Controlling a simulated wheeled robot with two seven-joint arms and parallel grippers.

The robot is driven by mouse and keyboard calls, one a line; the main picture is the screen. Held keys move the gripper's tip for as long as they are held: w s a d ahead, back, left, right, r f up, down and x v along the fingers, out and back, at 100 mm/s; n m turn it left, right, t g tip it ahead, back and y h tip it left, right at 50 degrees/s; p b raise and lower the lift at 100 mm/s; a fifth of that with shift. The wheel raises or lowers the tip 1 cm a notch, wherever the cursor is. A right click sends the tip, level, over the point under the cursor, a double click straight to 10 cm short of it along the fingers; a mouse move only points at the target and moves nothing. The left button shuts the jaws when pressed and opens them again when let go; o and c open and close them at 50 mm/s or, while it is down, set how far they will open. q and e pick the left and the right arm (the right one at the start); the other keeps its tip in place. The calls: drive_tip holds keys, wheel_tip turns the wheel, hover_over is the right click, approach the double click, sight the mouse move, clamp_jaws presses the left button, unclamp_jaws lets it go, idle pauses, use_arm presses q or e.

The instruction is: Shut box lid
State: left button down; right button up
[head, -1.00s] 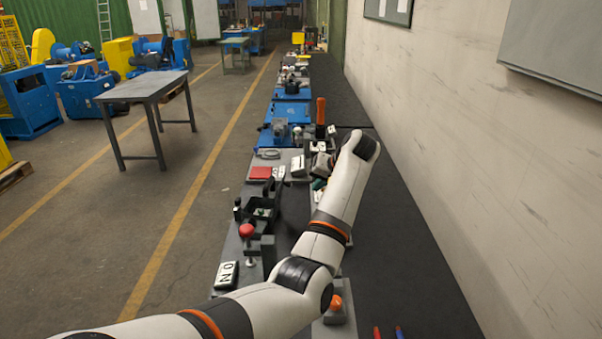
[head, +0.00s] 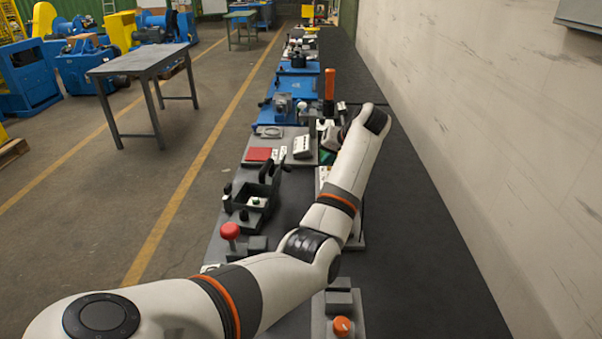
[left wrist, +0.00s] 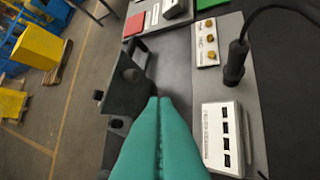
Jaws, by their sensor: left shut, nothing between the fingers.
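A small dark box (head: 257,196) stands on the bench in the head view, with a dark upright piece at its back that looks like its raised lid (head: 267,171). My left arm reaches over the bench to the right of the box; its fingertips are hidden there. In the left wrist view my left gripper (left wrist: 160,100) shows two teal fingers pressed together and empty. Just left of the fingertips is a dark upright plate (left wrist: 129,86), probably the lid. I cannot tell whether the fingers touch it. My right gripper is out of view.
A red knob (head: 230,231) stands in front of the box. A red square (head: 258,154) and a white device (head: 303,147) lie beyond it. A white switch panel (left wrist: 221,138) and a black cabled cylinder (left wrist: 236,63) are right of the fingers. The wall borders the bench's right.

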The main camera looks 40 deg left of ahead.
use_arm(q)
drive_tip(key=s+a+r+p+x, duration=0.1)
drive_tip(key=a+p+x, duration=0.1)
drive_tip(key=x, duration=1.1)
drive_tip(key=shift+s+a+r+p, duration=0.15)
drive_tip(key=shift+s+r+p, duration=0.1)
drive_tip(key=shift+p, duration=0.5)
drive_tip(key=shift+r, duration=0.1)
drive_tip(key=shift+s+a+r+h, duration=0.25)
drive_tip(key=shift+a+r+h, duration=0.05)
drive_tip(key=shift+a+r, duration=0.05)
